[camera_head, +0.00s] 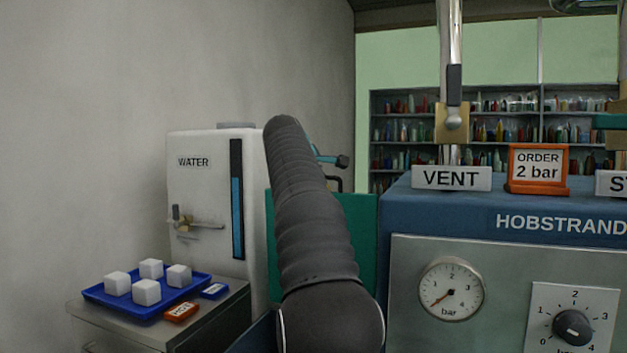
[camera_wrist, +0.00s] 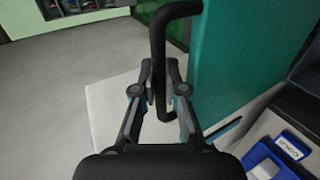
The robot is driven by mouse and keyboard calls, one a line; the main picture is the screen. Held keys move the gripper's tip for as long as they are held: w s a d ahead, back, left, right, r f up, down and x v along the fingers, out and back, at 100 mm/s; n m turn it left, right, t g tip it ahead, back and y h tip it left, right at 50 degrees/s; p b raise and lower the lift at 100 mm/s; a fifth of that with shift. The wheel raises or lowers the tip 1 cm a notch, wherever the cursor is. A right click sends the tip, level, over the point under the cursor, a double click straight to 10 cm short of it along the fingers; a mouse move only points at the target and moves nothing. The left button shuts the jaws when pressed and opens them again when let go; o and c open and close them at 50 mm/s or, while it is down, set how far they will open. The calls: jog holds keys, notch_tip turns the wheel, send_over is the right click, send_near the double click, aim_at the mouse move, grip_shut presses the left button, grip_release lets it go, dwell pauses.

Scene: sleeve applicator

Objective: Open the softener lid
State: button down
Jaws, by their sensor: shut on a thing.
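A black D-shaped handle (camera_wrist: 158,45) stands out beside a teal panel (camera_wrist: 230,50) in the wrist view. My gripper (camera_wrist: 161,72) has its two fingers around the handle's upright bar, one on each side, shut on it.
A blue tray (camera_head: 135,309) with several white cubes sits on a low metal stand, beside an orange card (camera_head: 181,311) and a blue card (camera_head: 214,290). A blue-and-steel machine (camera_head: 500,270) with a gauge and dial fills the right. Shelves stand behind.

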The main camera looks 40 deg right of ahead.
dwell(0.3)
jog(key=c, duration=1.2)
grip_release()
jog(key=v, duration=1.2)
jog(key=shift+w, duration=0.1)
